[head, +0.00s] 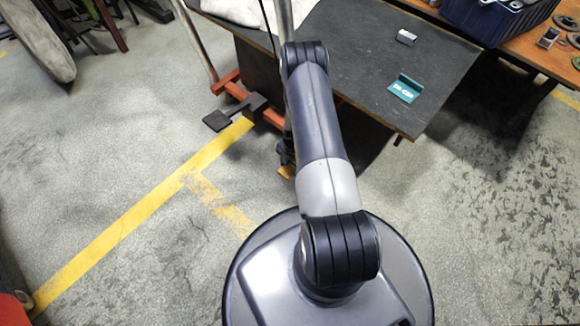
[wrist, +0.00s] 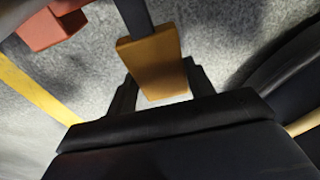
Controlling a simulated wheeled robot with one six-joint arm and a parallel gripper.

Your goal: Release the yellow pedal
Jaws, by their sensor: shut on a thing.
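The yellow pedal (wrist: 152,62) sits between the two dark fingers of my gripper (wrist: 160,88) in the wrist view, at the end of a dark lever (wrist: 133,14). My gripper is shut on it. In the head view only a small part of the yellow pedal (head: 287,171) shows, low beside the table, with my arm hiding most of the area around it. My gripper is mostly hidden there too.
A dark-topped table (head: 350,60) holds a teal bracket (head: 405,88) and a small metal piece (head: 406,37). A black pedal (head: 216,121) and orange-red frame (head: 227,82) stand left of my arm. A blue crate (head: 490,22) is at the back right. Floor at left is open.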

